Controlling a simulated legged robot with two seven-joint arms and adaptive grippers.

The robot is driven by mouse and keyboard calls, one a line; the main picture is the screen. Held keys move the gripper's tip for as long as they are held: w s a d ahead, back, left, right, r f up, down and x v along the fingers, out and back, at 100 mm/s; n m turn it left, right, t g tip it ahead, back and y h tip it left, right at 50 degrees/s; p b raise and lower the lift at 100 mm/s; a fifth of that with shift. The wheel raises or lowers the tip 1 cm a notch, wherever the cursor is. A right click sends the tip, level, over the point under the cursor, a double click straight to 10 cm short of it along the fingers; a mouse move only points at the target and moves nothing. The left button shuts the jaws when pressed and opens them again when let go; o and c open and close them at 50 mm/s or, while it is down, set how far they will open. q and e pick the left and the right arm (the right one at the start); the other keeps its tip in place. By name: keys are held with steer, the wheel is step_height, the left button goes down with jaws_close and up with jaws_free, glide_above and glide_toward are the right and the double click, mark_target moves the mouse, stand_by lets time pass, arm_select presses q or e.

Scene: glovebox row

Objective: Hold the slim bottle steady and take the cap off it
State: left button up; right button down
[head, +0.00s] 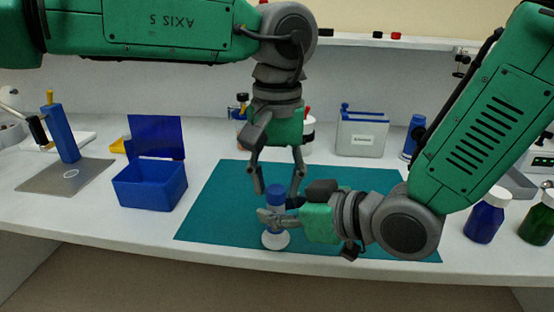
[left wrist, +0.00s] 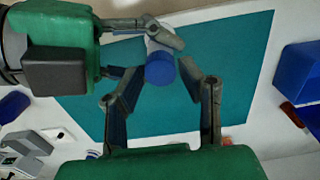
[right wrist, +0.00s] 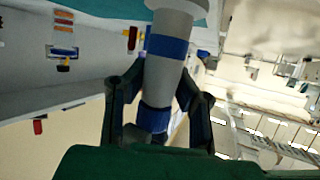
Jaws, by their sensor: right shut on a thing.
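The slim bottle (head: 275,239) is white with a blue band and stands upright over the front of the teal mat; I cannot tell whether its base touches the mat. Its blue cap (head: 276,190) is on top, and also shows in the left wrist view (left wrist: 160,69) and the right wrist view (right wrist: 153,119). My right gripper (head: 272,217) is shut on the bottle's body below the cap, coming from the right. My left gripper (head: 277,192) points down from above, open, with a fingertip on either side of the cap and gaps between (left wrist: 163,74).
The teal mat (head: 213,215) covers the middle of the bench. An open blue box (head: 150,187) stands left of it. A blue bottle (head: 484,217) and a green bottle (head: 538,220) stand at the right. A grey container (head: 362,134) is behind.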

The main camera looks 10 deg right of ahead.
arm_select(q)
steer(key=shift+f, duration=0.55)
steer(key=shift+c, duration=0.4)
jaws_close()
